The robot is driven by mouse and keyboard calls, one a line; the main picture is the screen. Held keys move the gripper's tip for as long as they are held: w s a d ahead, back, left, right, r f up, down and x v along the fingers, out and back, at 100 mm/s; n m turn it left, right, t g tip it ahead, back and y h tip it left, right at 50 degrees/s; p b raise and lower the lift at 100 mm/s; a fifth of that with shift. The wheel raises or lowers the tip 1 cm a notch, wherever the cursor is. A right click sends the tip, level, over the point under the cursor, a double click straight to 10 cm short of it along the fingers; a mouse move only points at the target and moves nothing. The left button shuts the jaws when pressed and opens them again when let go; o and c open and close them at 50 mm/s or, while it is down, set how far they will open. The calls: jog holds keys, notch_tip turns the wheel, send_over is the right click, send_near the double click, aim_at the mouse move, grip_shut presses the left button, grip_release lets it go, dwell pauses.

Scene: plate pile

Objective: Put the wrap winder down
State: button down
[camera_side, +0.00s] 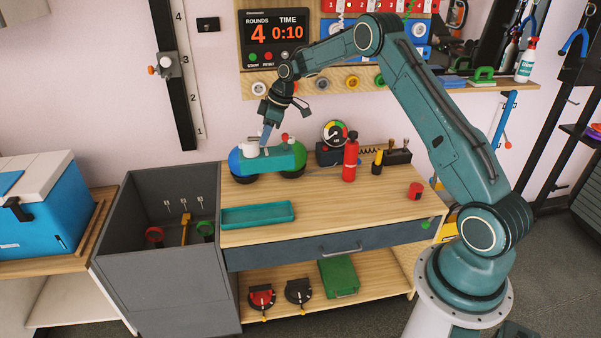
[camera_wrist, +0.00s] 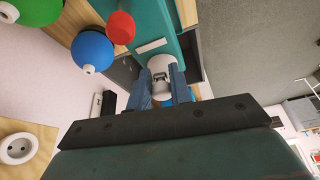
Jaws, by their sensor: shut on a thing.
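The wrap winder appears to be the teal block (camera_side: 273,160) at the back left of the bench, between a blue ball (camera_side: 235,163) and a green ball (camera_side: 298,158). My gripper (camera_side: 267,145) reaches down to its top from above. In the wrist view my gripper (camera_wrist: 161,88) has its blue fingers shut on a pale part (camera_wrist: 160,64) of it. I cannot tell whether the winder touches the bench.
An empty teal tray (camera_side: 258,215) lies at the bench's front left. A red extinguisher-like bottle (camera_side: 350,160) and a small red cylinder (camera_side: 415,191) stand to the right. A grey open bin (camera_side: 165,265) adjoins the left edge. The front middle is clear.

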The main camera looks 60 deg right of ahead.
jog(key=s+d, duration=1.8)
jog(key=s, duration=0.3)
jog(key=shift+f, duration=0.15)
notch_tip(320, 180, down, 16)
jog(key=shift+r, duration=0.25)
jog(key=shift+f, duration=2.25)
